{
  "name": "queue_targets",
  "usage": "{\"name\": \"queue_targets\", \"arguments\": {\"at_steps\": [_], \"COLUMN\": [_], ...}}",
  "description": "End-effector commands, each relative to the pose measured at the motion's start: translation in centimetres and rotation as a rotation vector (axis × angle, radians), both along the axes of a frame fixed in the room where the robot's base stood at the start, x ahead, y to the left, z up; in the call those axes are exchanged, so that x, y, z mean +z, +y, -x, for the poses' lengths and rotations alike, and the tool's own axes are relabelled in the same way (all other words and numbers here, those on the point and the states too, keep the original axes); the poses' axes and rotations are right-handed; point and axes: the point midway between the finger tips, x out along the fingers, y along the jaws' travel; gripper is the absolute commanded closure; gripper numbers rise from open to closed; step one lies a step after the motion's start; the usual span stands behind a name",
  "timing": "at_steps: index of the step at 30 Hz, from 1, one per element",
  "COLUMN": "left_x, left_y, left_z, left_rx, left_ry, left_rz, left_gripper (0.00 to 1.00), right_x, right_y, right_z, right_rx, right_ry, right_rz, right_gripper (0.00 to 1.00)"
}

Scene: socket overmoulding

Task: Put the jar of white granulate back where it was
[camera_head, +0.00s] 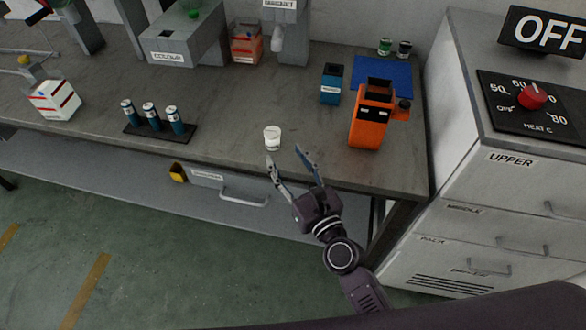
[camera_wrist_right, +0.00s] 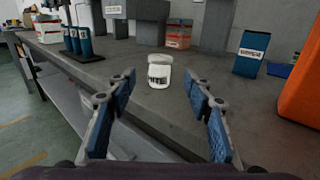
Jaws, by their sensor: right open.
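The jar of white granulate (camera_head: 272,138) stands upright on the grey bench near its front edge. In the right wrist view the jar (camera_wrist_right: 159,72) is a small clear jar with white contents and a dark-lettered label, partly readable. My right gripper (camera_head: 288,160) is open and empty, with its fingers pointing towards the jar, just in front of it. In the right wrist view the jar appears beyond and between the two blue-padded fingers, apart from both. My left gripper is not in view.
An orange container (camera_head: 370,118) stands right of the jar, with a blue box (camera_head: 331,84) and blue mat (camera_head: 396,76) behind. A black rack (camera_head: 135,130) with blue cylinders stands left. A white cabinet (camera_head: 490,200) bounds the bench's right end. Bench around the jar is clear.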

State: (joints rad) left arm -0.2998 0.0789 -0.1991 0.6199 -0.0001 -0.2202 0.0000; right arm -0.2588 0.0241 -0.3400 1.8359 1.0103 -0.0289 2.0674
Motion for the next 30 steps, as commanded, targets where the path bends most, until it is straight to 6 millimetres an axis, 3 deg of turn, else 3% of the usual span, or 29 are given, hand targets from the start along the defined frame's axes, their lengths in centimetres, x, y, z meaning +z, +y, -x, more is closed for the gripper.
{"name": "queue_targets", "arguments": {"at_steps": [3,8,26,30], "left_x": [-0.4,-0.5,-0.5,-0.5], "left_y": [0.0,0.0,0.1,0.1], "left_z": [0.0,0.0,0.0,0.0], "left_rx": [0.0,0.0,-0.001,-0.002], "left_ry": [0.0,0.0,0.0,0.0], "left_rz": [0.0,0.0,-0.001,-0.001], "left_gripper": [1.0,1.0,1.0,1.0], "right_x": [-0.1,0.0,0.1,0.1], "right_y": [-0.6,-1.0,-1.1,-0.4], "right_z": [1.7,2.7,3.0,3.6], "right_rx": [0.0,0.0,0.002,0.047], "right_ry": [0.0,0.0,-0.001,-0.03], "right_rz": [0.0,0.0,0.004,0.122], "right_gripper": [0.53,0.53,0.53,0.53]}}
